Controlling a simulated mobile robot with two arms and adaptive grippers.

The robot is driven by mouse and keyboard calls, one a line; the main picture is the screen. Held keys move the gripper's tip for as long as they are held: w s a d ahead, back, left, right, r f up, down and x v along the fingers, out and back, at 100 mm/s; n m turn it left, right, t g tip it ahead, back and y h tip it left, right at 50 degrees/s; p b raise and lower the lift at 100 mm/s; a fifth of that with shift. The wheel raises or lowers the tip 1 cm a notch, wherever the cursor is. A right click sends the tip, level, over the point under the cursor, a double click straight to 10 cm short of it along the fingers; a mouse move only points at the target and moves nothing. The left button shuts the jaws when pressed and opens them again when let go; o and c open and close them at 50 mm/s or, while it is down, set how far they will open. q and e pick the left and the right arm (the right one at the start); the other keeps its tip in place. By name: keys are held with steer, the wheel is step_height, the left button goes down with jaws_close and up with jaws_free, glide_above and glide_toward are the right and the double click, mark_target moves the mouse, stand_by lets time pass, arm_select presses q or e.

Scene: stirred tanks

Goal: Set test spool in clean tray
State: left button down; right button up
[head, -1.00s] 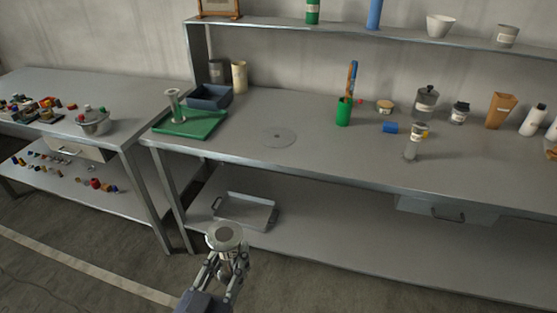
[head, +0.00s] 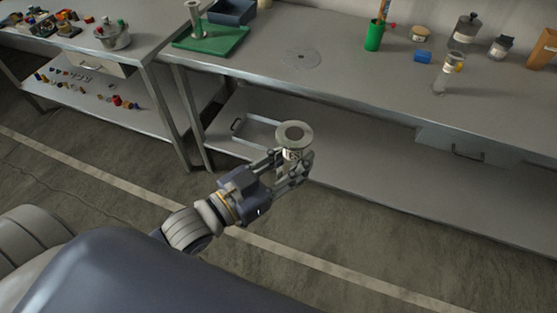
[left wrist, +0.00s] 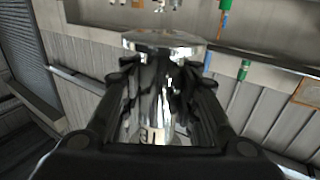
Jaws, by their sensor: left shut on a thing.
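A shiny metal spool (head: 294,134) with a wide round flange is in my left gripper (head: 297,166). The gripper is shut on its body, and the flange faces up, in front of the bench and above the floor. In the left wrist view the spool (left wrist: 163,42) stands between the fingers, with part of a label near its lower end. A second spool (head: 194,20) stands upright on a green tray (head: 228,41) at the bench's left end. A grey metal tray (head: 240,128) lies on the lower shelf, partly hidden behind the held spool. My right gripper is not visible.
A blue bin (head: 233,9) sits behind the green tray. A flat round disc (head: 300,57) lies on the bench. A drawer (head: 468,145) hangs under the bench.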

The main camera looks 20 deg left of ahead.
arm_select(q)
steer(key=w+d+r+m+g+h, duration=0.2)
steer(key=w+d+m+g+h, duration=0.2)
steer(key=d, duration=0.5)
steer(key=shift+r+m+g+h, duration=0.35)
steer(key=shift+m+g+h, duration=0.95)
steer(key=shift+g+h, duration=0.3)
